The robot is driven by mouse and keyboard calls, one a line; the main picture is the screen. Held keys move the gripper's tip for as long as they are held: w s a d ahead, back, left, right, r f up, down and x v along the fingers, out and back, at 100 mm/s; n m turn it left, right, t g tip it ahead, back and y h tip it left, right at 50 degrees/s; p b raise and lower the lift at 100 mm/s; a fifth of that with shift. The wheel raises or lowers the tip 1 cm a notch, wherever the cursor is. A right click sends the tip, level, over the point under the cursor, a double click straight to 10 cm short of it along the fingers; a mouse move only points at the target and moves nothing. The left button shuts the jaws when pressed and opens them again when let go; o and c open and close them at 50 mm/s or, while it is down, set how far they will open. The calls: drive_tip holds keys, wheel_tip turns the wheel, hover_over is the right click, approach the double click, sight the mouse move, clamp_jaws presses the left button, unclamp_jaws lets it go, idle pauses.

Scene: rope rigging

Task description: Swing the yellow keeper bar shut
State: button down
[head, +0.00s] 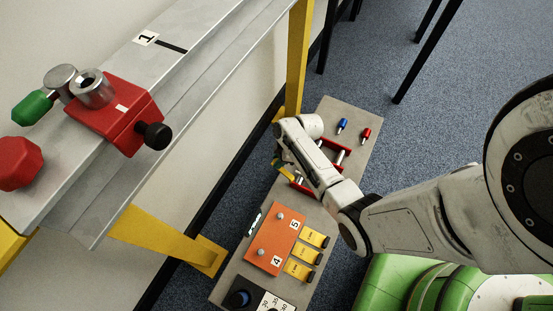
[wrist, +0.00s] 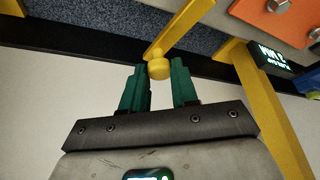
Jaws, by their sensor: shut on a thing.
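The yellow keeper bar (wrist: 183,33) shows in the wrist view as a slim arm coming down from the top. It ends in a round yellow knob (wrist: 159,69). My gripper (wrist: 159,82) has its two green fingers on either side of this knob and is shut on it. In the head view my gripper (head: 284,170) is low at the left side of the red frame (head: 336,152) with metal rollers on the grey bench. My arm hides part of the frame and most of the bar there, so I cannot tell whether the bar is closed.
The grey bench (head: 337,110) also carries blue (head: 342,125) and red (head: 366,133) pegs, an orange plate (head: 274,243) and yellow tags (head: 314,238). A grey beam (head: 190,45) with a red clamp (head: 115,113) crosses the left. A yellow post (head: 298,55) stands close behind my gripper.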

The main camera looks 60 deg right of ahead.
drive_tip(key=s+d+m+h+p, duration=0.5)
drive_tip(key=s+m+p, duration=0.1)
drive_tip(key=m, duration=0.9)
drive_tip(key=shift+s+g+h, duration=0.3)
drive_tip(key=shift+s, duration=0.25)
drive_tip(key=c, duration=0.9)
unclamp_jaws()
drive_tip(key=shift+o, duration=0.2)
drive_tip(key=p+v, duration=0.5)
drive_tip(key=v, duration=0.5)
drive_tip(key=shift+a+r, duration=0.2)
drive_tip(key=shift+r, duration=0.1)
